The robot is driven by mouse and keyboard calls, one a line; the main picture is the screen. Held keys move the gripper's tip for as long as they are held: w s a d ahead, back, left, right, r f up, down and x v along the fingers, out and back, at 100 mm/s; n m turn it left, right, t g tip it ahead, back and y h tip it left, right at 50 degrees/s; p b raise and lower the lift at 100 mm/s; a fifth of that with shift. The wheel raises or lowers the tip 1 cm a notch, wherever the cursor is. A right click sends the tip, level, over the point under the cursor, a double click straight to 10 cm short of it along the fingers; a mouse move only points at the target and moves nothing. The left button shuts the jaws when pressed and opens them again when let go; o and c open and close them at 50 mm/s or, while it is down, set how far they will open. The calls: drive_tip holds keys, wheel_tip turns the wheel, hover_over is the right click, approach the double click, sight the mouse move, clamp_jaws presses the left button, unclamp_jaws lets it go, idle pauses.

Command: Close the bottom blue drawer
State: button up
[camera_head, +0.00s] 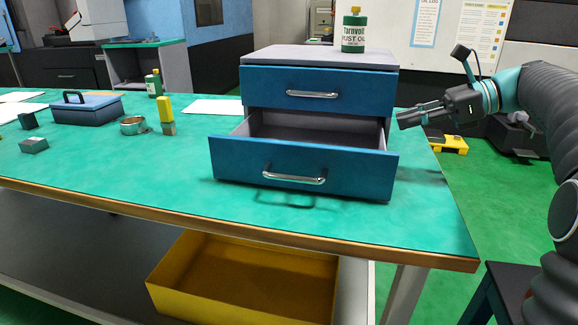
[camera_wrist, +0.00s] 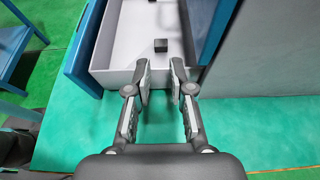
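The bottom blue drawer (camera_head: 300,170) of a small grey cabinet on the bench is pulled well out, with a silver handle (camera_head: 294,178) on its front. In the wrist view its blue front (camera_wrist: 85,50) is at the left and its pale interior (camera_wrist: 130,40) shows, with a small dark block (camera_wrist: 160,45) inside. The top blue drawer (camera_head: 318,92) is shut. My gripper (camera_head: 402,117) is just right of the cabinet, its fingers pointing left. In the wrist view my gripper (camera_wrist: 160,75) is open and empty, fingertips over or near the open drawer's side wall; contact is unclear.
A green bottle (camera_head: 354,32) stands on the cabinet (camera_head: 265,55). A blue toolbox (camera_head: 85,108), a metal ring, small blocks and papers lie on the left of the green bench top (camera_head: 130,165). A yellow bin (camera_head: 170,270) sits below. Bench space before the drawer is clear.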

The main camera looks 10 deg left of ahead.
drive_tip(key=s+a+n+g, duration=0.1)
drive_tip(key=a, duration=0.4)
drive_tip(key=s+a+r+n+g, duration=0.1)
drive_tip(key=s+a, duration=0.1)
drive_tip(key=a, duration=0.3)
drive_tip(key=s+a+n+g, duration=0.1)
drive_tip(key=s+a+g, duration=0.1)
drive_tip(key=a, duration=0.3)
drive_tip(key=shift+s+a+r+n+h, duration=0.15)
drive_tip(key=shift+a+n+h, duration=0.25)
clamp_jaws()
drive_tip(key=s+a+f+n+t+y, duration=0.1)
drive_tip(key=s+a+f+n, duration=0.15)
drive_tip(key=s+a, duration=1.75)
drive_tip(key=s+a+f+n, duration=0.2)
drive_tip(key=s+a+f, duration=0.2)
drive_tip(key=s+a, duration=1.55)
drive_tip(key=m+t+h, duration=0.8)
drive_tip(key=t+h, duration=0.6)
drive_tip(key=t, duration=0.7)
approach(245, 165)
drive_tip(key=w, duration=0.7)
drive_tip(key=shift+w+r+p, duration=0.1)
drive_tip(key=shift+r+p, duration=0.05)
drive_tip(key=shift+p, duration=0.2)
